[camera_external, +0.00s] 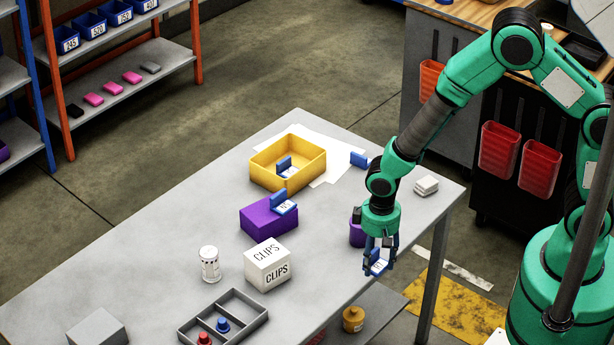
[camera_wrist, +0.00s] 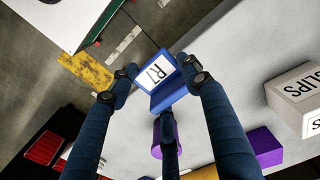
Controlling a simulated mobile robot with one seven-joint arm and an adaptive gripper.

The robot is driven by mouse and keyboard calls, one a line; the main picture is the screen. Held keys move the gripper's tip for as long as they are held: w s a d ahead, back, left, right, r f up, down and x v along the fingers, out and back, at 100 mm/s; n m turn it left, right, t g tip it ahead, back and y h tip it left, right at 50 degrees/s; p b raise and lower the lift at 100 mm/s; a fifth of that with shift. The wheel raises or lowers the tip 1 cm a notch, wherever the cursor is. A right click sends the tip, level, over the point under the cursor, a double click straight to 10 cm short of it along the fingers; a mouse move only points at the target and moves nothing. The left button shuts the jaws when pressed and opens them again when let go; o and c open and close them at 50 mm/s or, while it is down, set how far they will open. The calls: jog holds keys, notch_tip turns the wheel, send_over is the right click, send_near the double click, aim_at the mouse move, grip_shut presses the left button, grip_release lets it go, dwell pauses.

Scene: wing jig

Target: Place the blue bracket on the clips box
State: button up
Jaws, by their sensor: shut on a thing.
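My gripper (camera_external: 379,250) is shut on a blue bracket (camera_external: 377,266), held near the table's right edge. In the wrist view, the bracket (camera_wrist: 172,97) sits tilted between the fingers of my gripper (camera_wrist: 160,82), its white label reading R7. The white clips box (camera_external: 267,268) stands on the table to the left of my gripper, its visible top bare. The clips box also shows at the right edge of the wrist view (camera_wrist: 290,88). Other blue brackets are on a purple block (camera_external: 262,220), in a yellow bin (camera_external: 262,178) and on the table (camera_external: 358,159).
A purple round container (camera_external: 356,236) stands close beside my gripper, partly hidden. A white canister (camera_external: 209,265), a grey divided tray (camera_external: 252,322) and a grey block (camera_external: 97,326) lie around the clips box. The table (camera_external: 325,260) is bare between the clips box and my gripper.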

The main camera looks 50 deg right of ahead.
jog(key=w+a+r, duration=0.9)
jog(key=a, duration=0.1)
jog(key=shift+w+r, duration=0.15)
jog(key=shift+w, duration=0.1)
jog(key=b, duration=0.2)
send_over(266, 253)
jog(key=shift+f, duration=0.75)
jog(key=shift+f+b, duration=0.3)
jog(key=shift+f, duration=1.45)
jog(key=shift+f, duration=0.15)
